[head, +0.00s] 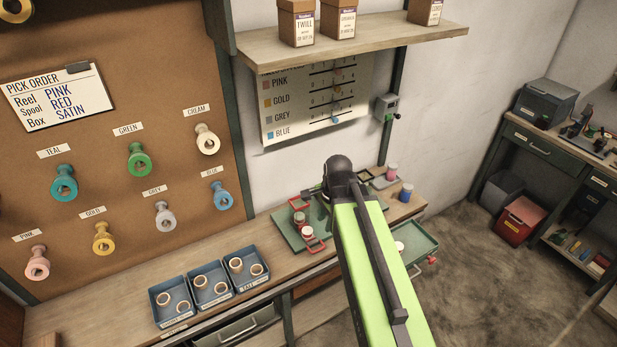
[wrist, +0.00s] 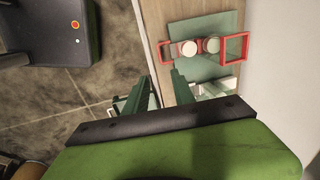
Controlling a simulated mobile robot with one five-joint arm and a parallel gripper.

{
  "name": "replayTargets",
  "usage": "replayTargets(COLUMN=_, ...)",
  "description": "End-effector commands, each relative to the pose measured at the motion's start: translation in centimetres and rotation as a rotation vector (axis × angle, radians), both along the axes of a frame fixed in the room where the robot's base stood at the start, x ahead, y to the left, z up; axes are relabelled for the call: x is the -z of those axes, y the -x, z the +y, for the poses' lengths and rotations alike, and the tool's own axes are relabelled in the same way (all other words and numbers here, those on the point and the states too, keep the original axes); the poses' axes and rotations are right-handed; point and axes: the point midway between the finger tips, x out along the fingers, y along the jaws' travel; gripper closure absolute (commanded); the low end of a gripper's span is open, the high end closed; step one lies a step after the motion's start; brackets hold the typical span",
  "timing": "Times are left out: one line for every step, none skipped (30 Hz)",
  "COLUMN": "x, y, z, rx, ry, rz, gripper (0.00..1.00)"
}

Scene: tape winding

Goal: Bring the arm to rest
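My arm, lime green with a dark joint at its far end, reaches out over the bench (head: 120,315) in the head view and hides most of the gripper there. In the wrist view my gripper (wrist: 162,76) shows two green fingers with a gap between them and nothing held. The fingers are above the bench's front edge. Just beyond them is a green plate (wrist: 208,68) with red frames (wrist: 236,47) and two round pieces, one white-topped (wrist: 188,48). The same plate (head: 290,232) lies left of my arm in the head view.
Blue trays (head: 205,312) of rings stand on the bench at left. A green open tray (head: 425,245) is right of my arm, with small spools (head: 406,193) behind. A shelf with boxes (head: 296,22) overhangs the bench. Colored reels (head: 64,184) hang on the pegboard.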

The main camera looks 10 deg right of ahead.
Motion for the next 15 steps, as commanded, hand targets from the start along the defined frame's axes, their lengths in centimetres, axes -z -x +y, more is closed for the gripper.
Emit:
replayTargets(x=0.0, y=0.0, z=0.0, rx=0.0, ry=0.0, rz=0.0, gripper=0.69)
replayTargets(x=0.0, y=0.0, z=0.0, rx=0.0, ry=0.0, rz=0.0, gripper=0.69)
replayTargets(x=0.2, y=0.0, z=0.1, rx=-0.002, ry=0.0, rz=0.0, gripper=0.69)
replayTargets(x=0.6, y=0.0, z=0.4, rx=-0.006, ry=0.0, rz=0.0, gripper=0.69)
replayTargets(x=1.1, y=0.0, z=0.7, rx=-0.011, ry=0.0, rz=0.0, gripper=0.69)
replayTargets(x=1.9, y=0.1, z=1.3, rx=-0.021, ry=0.001, rz=0.0, gripper=0.69)
replayTargets(x=2.7, y=0.3, z=1.8, rx=-0.032, ry=0.003, rz=0.002, gripper=0.69)
replayTargets(x=3.5, y=0.9, z=2.4, rx=-0.068, ry=0.013, rz=0.01, gripper=0.69)
replayTargets(x=4.1, y=1.5, z=2.9, rx=-0.161, ry=0.032, rz=0.022, gripper=0.69)
replayTargets(x=4.2, y=2.0, z=3.1, rx=-0.234, ry=0.045, rz=0.03, gripper=0.69)
replayTargets(x=4.4, y=2.4, z=3.2, rx=-0.311, ry=0.059, rz=0.038, gripper=0.69)
replayTargets(x=4.7, y=2.9, z=3.3, rx=-0.416, ry=0.077, rz=0.048, gripper=0.69)
replayTargets(x=4.8, y=3.4, z=3.4, rx=-0.496, ry=0.089, rz=0.057, gripper=0.69)
replayTargets(x=4.9, y=3.8, z=3.5, rx=-0.578, ry=0.101, rz=0.064, gripper=0.69)
replayTargets(x=5.0, y=4.3, z=3.5, rx=-0.687, ry=0.113, rz=0.075, gripper=0.69)
